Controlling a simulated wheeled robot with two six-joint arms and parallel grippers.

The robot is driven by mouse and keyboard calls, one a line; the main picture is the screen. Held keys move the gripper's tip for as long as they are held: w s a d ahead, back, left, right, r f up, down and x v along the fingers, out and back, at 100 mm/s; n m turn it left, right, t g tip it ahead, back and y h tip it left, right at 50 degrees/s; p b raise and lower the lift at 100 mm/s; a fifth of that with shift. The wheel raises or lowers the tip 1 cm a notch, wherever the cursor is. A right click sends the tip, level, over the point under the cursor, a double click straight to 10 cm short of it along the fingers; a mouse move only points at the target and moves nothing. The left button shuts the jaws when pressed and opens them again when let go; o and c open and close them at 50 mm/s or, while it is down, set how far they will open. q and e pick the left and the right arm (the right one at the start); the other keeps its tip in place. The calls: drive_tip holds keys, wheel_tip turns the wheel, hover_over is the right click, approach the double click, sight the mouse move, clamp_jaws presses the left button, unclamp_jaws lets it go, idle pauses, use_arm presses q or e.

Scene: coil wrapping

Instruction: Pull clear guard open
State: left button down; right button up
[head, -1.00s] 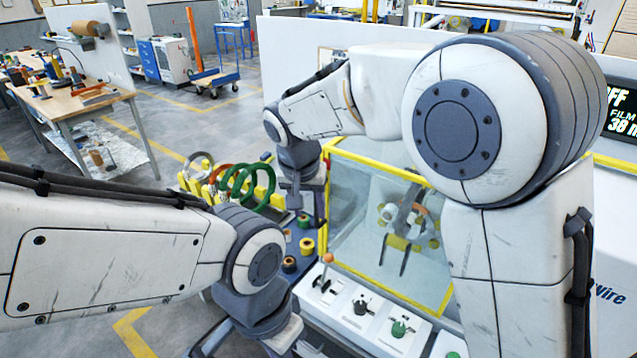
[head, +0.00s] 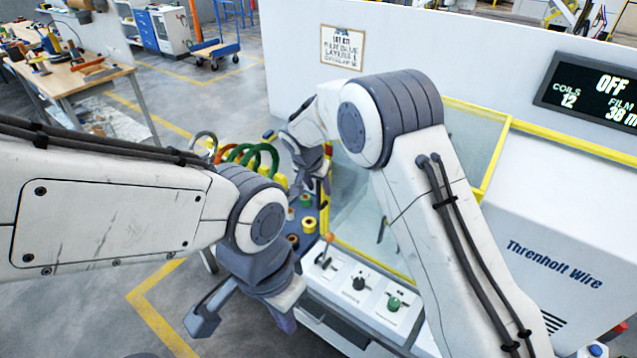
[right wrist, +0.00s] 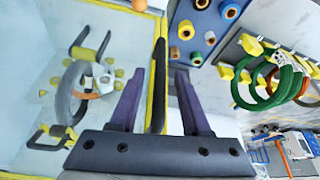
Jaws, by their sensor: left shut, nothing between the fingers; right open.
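The clear guard (head: 352,198) is a transparent panel in a yellow frame on the wrapping machine; it looks closed, and my right arm hides much of it in the head view. In the right wrist view, the guard's pane (right wrist: 40,45) fills the left side, and its dark upright handle (right wrist: 158,85) runs along the yellow edge. My right gripper (right wrist: 158,100) is open, with one purple finger on each side of the handle; I cannot tell whether they touch it. It is small beside the guard's left edge in the head view (head: 320,192). My left gripper (head: 284,321) is shut and empty, low in front of the machine.
A control panel (head: 345,296) with a lever and knobs lies below the guard. Green coils (head: 250,155) hang on a yellow rack left of the guard, near spools (head: 308,223). A sign (head: 612,88) reads OFF. Open floor lies at left.

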drive_tip(key=shift+w+f, duration=0.1)
drive_tip(key=shift+f, duration=0.15)
clamp_jaws()
idle(1.4)
